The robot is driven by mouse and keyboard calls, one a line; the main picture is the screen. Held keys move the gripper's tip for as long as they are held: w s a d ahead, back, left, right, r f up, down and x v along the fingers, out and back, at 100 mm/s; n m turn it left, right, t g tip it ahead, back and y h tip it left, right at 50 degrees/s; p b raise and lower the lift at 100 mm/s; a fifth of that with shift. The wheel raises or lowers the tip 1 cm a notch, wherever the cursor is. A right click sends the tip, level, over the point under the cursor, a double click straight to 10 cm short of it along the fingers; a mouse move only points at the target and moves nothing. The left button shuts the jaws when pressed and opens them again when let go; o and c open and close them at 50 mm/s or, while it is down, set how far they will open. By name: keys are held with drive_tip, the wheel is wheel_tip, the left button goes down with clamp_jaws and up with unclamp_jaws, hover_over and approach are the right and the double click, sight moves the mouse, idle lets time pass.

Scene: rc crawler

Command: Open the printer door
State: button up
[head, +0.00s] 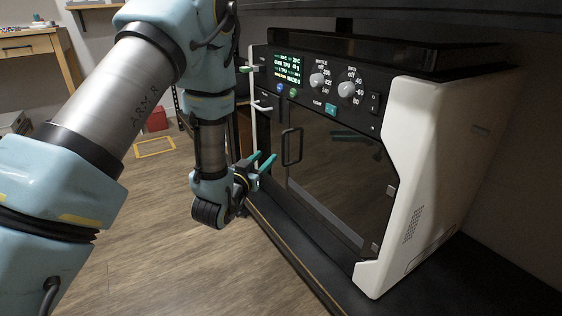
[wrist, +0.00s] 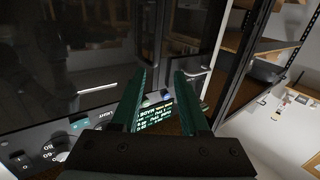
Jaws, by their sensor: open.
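The printer (head: 440,130) is a white-sided box with a black front on a dark counter. Its dark glass door (head: 340,180) looks shut, flush with the front, with small hinges on its right edge. A black bar handle (head: 291,147) stands upright near the door's left edge. My gripper (head: 266,161) is open and empty, its teal fingers apart, just left of and a little below the handle and not around it. In the wrist view the gripper (wrist: 160,100) shows both fingers spread before the printer front, seen upside down.
A control panel with a lit display (head: 287,68) and knobs (head: 347,89) sits above the door. The dark counter (head: 300,255) runs along the printer's front. Open wooden floor (head: 150,230) lies to the left.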

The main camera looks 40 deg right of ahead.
sight(283, 142)
drive_tip(key=x, duration=0.3)
drive_tip(key=b+x, duration=0.1)
drive_tip(key=x, duration=0.3)
drive_tip(key=b+x, duration=0.1)
drive_tip(key=x, duration=0.2)
drive_tip(key=shift+s+d, duration=0.15)
drive_tip(key=shift+d, duration=0.4)
clamp_jaws()
idle(0.9)
